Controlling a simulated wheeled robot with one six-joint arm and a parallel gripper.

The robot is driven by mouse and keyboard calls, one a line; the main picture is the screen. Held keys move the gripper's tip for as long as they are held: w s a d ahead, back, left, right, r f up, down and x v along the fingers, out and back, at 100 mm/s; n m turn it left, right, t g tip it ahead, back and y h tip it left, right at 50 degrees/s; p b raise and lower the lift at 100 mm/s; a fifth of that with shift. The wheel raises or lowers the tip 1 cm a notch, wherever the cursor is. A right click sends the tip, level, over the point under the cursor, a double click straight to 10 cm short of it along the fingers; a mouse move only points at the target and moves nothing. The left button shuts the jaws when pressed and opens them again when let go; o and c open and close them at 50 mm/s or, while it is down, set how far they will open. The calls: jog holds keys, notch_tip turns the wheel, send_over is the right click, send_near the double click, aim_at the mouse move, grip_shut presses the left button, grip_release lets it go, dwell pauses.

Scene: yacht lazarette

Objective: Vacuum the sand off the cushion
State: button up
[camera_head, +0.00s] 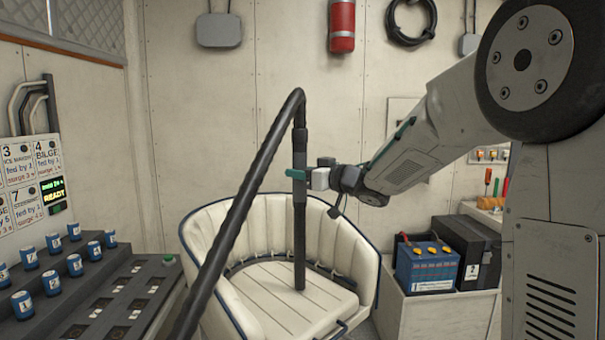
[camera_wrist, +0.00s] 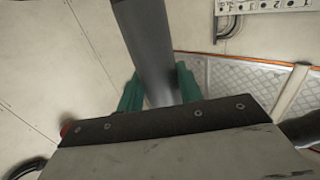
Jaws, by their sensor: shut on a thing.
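My gripper (camera_head: 297,174) is shut on the vacuum wand (camera_head: 299,225), a dark upright tube with a grey grip section, and a thick black hose (camera_head: 235,215) bends from its top down to the lower left. In the wrist view the wand (camera_wrist: 150,45) stands between the green fingers (camera_wrist: 155,90). The wand's lower end appears to meet the cream cushion (camera_head: 265,300) of a rounded white seat; whether it touches cannot be told. No sand is distinguishable on the cushion. Part of the cushion is hidden behind the hose and wand.
The seat's curved backrest (camera_head: 340,240) rises around the cushion.

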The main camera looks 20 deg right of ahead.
jog(key=shift+s+a+r, duration=0.1)
jog(key=shift+s+a, duration=0.1)
jog(key=shift+a, duration=0.4)
jog(key=shift+s+a, duration=0.2)
jog(key=shift+a, duration=0.35)
jog(key=shift+d, duration=0.1)
dwell(0.4)
jog(key=shift+s+d, duration=1.7)
jog(key=shift+d, duration=0.3)
jog(key=shift+a, duration=0.15)
dwell(0.4)
jog(key=shift+s+a, duration=0.15)
jog(key=shift+a, duration=0.85)
jog(key=shift+s+a, duration=0.1)
jog(key=shift+a, duration=0.85)
